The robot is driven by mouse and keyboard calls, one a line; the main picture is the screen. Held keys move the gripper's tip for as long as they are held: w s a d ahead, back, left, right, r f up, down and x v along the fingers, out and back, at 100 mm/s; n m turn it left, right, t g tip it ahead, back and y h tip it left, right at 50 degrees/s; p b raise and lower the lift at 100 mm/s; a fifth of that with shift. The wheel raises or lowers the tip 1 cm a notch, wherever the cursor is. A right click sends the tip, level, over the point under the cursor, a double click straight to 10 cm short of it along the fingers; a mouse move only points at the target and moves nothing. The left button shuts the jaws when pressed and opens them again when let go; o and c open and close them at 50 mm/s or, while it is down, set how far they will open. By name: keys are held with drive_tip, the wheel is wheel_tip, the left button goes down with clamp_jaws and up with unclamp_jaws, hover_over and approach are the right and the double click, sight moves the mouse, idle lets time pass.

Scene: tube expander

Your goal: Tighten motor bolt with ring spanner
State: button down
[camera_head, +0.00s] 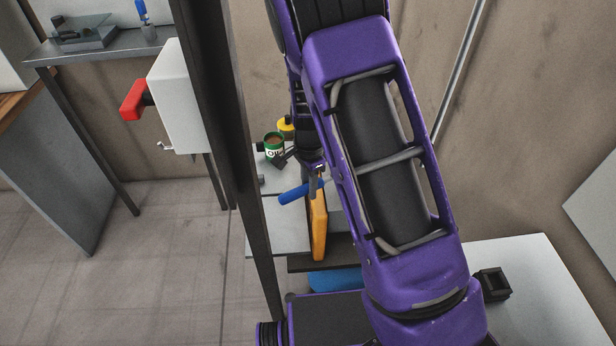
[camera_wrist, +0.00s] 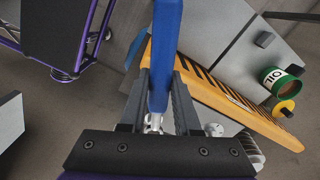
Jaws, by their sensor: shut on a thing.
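My gripper (camera_wrist: 160,90) is shut on a blue-handled tool (camera_wrist: 167,45). The handle runs up between the two fingers in the wrist view, and a short silver part shows below it. In the head view, my gripper (camera_head: 316,170) is partly hidden behind my purple arm, and the blue handle (camera_head: 298,193) sticks out to the left beside a yellow bar. I cannot see a ring end on the tool. I cannot make out the motor bolt. A grey ribbed part (camera_wrist: 250,148), perhaps of the motor, shows at the lower right of the wrist view.
A yellow bar with black stripes (camera_wrist: 222,92) lies close beside the tool. A green oil can (camera_head: 274,148) and a yellow round item (camera_head: 286,127) stand behind on the grey bench (camera_head: 278,235). A white box with a red handle (camera_head: 180,100) is at left.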

drive_tip(key=shift+s, duration=0.1)
drive_tip(key=shift+s, duration=0.15)
drive_tip(key=s+d+n+b, duration=0.2)
drive_tip(key=s+d+n, duration=0.1)
drive_tip(key=d+n, duration=0.5)
drive_tip(key=s+d+n+b, duration=0.3)
drive_tip(key=d+n, duration=0.6)
drive_tip(key=shift+s+f, duration=0.35)
drive_tip(key=shift+f, duration=0.05)
drive_tip(key=shift+f, duration=0.8)
idle(0.9)
